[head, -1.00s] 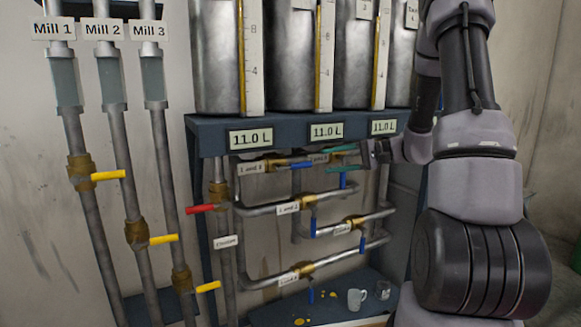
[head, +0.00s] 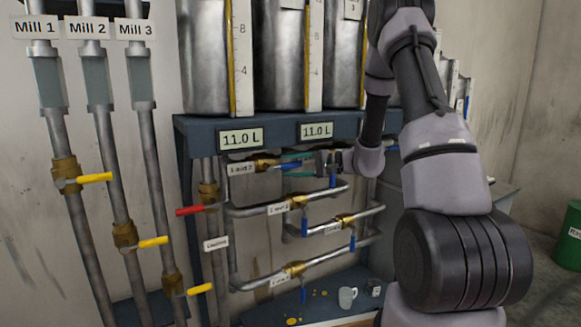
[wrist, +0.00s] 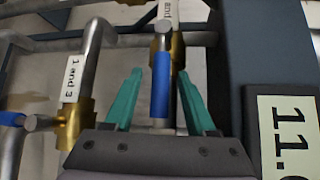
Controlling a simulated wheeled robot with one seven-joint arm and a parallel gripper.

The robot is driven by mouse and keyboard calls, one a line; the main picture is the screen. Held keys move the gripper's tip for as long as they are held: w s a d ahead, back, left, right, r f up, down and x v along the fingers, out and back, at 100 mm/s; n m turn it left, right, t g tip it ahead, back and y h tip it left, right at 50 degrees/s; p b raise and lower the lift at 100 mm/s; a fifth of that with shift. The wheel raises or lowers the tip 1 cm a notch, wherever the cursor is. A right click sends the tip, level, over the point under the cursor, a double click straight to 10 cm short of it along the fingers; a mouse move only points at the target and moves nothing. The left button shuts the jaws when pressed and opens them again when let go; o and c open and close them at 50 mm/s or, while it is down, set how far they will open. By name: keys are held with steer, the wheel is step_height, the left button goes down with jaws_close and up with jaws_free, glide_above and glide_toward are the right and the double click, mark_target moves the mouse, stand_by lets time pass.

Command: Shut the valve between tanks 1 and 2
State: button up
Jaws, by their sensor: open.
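The valve labelled "1 and 2" (head: 265,165) is the top brass valve under the tank shelf, in the head view. Its blue handle (head: 291,166) points right, along the pipe. In the wrist view, the blue handle (wrist: 160,86) lies between the teal fingers of my gripper (wrist: 160,88), with a gap on each side. The brass valve body (wrist: 166,55) is just beyond, its label only partly readable. In the head view my gripper (head: 302,164) reaches in from the right. It is open and holds nothing.
The "1 and 3" valve (wrist: 75,124) is close on the left in the wrist view. Below are more pipes and blue-handled valves (head: 345,220). The shelf (head: 280,138) with its 11.0 L displays is just above. A red handle (head: 189,210) is at left; a mug (head: 347,297) stands below.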

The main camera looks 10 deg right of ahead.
steer(key=shift+a, duration=0.1)
jaws_close()
stand_by(1.4)
